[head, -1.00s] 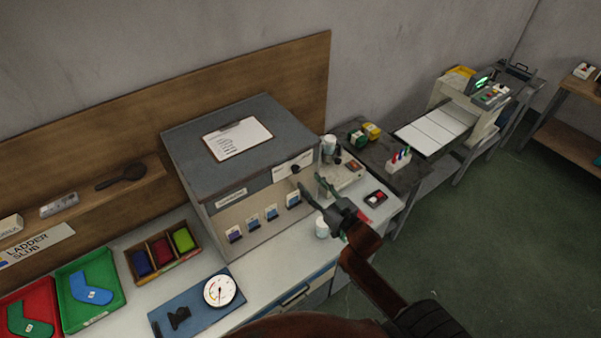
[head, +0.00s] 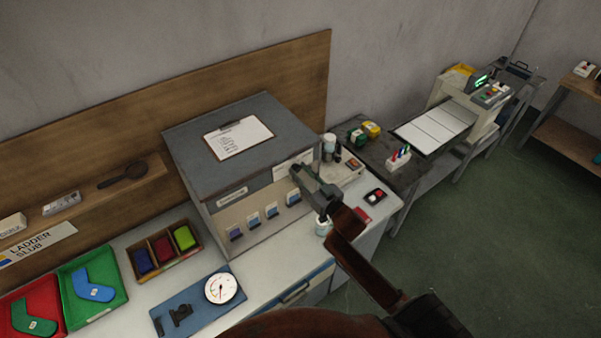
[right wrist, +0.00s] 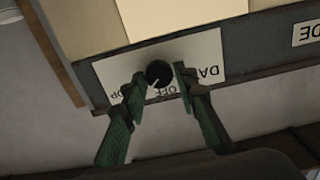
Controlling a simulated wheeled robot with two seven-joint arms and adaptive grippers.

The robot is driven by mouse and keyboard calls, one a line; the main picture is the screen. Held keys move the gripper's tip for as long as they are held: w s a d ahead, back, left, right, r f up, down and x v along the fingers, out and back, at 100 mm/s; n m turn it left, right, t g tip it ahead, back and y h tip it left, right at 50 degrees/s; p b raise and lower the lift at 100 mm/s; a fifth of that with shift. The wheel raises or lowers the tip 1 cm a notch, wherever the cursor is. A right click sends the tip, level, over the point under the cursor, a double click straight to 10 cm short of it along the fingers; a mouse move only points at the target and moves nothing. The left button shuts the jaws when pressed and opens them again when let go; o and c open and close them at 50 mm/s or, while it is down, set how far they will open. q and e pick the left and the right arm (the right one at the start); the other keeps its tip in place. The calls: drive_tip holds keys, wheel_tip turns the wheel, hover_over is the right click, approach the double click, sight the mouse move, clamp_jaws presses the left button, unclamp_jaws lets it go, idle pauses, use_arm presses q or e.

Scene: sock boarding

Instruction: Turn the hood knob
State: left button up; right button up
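The hood (head: 240,130) is a grey box on the bench with a clipboard on its top. Its knob (right wrist: 158,74) is round and black with a pale pointer mark, set on a white label plate (right wrist: 207,50) in the right wrist view. My right gripper (right wrist: 158,82) has its green-padded fingers on either side of the knob, with a visible gap at least on the right. In the head view the right gripper (head: 297,172) is at the hood's front right corner and hides the knob. My left gripper is not in view.
A white bottle (head: 328,147) and a small device (head: 347,166) stand right of the hood. A white jar (head: 323,226) is below my right gripper. A dial gauge (head: 221,288) and coloured trays (head: 92,285) lie at the front left.

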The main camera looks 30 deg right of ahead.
clamp_jaws()
drive_tip(key=shift+n, duration=0.3)
drive_tip(key=n+p, duration=0.1)
drive_tip(key=n, duration=0.3)
drive_tip(key=shift+a+n, duration=0.15)
drive_tip(key=shift+n, duration=2.45)
drive_tip(key=shift+o, duration=2.4)
unclamp_jaws()
